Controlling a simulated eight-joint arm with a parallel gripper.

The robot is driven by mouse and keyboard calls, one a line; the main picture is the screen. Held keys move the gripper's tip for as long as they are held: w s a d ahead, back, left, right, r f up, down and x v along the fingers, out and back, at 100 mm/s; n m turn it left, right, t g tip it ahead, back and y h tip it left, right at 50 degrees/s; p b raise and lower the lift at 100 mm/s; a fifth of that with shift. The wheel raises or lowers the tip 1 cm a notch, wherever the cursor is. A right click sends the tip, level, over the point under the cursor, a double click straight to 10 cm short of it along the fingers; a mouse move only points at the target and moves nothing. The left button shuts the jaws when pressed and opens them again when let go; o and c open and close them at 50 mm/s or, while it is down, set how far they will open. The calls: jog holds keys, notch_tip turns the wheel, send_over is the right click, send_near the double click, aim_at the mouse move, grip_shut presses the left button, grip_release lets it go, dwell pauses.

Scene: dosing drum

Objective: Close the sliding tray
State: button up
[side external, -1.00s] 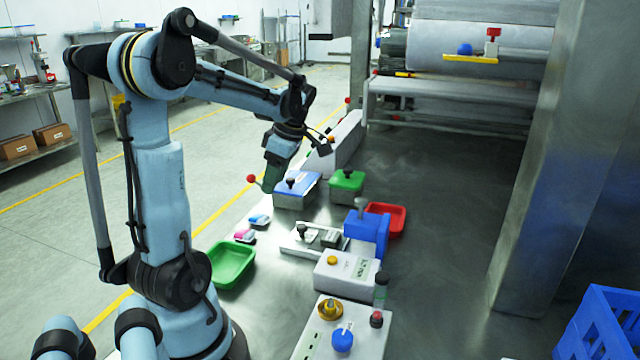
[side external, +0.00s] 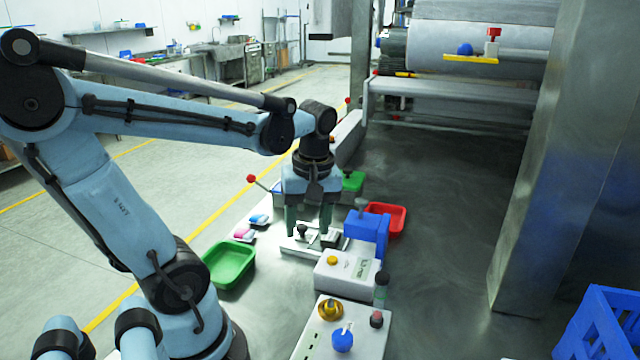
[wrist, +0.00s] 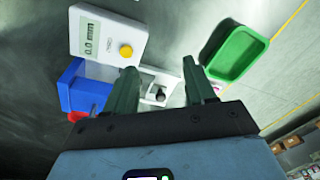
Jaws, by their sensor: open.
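The sliding tray (side external: 292,246) is a low white slide with a dark upright knob (side external: 302,231), in front of a blue housing (side external: 368,232). In the wrist view the knob (wrist: 160,93) shows between my fingers, with the white slide (wrist: 172,82) around it and the blue housing (wrist: 78,88) at left. My gripper (side external: 308,229) points down over the slide, its two green fingers spread on either side of the knob. In the wrist view my gripper (wrist: 160,70) is open and holds nothing. Contact with the knob cannot be told. The fingers hide part of the slide.
A white box with a yellow button (side external: 345,270) stands close in front. A green tray (side external: 232,262) lies at left, a red tray (side external: 399,218) behind the blue housing. A red-balled lever (side external: 252,178) and green-lidded box (side external: 353,181) stand behind.

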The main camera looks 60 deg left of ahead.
jog(key=s+d+f+m+h, duration=0.1)
jog(key=s+d+f+m, duration=0.1)
jog(key=d+m, duration=0.3)
jog(key=shift+s+d+m+t, duration=0.3)
jog(key=shift+s+d+m, duration=0.1)
jog(key=shift+d, duration=0.5)
notch_tip(320, 180, up, 4)
jog(key=n, duration=0.8)
send_over(302, 226)
notch_tip(302, 226, down, 12)
jog(key=shift+f, duration=0.1)
grip_shut()
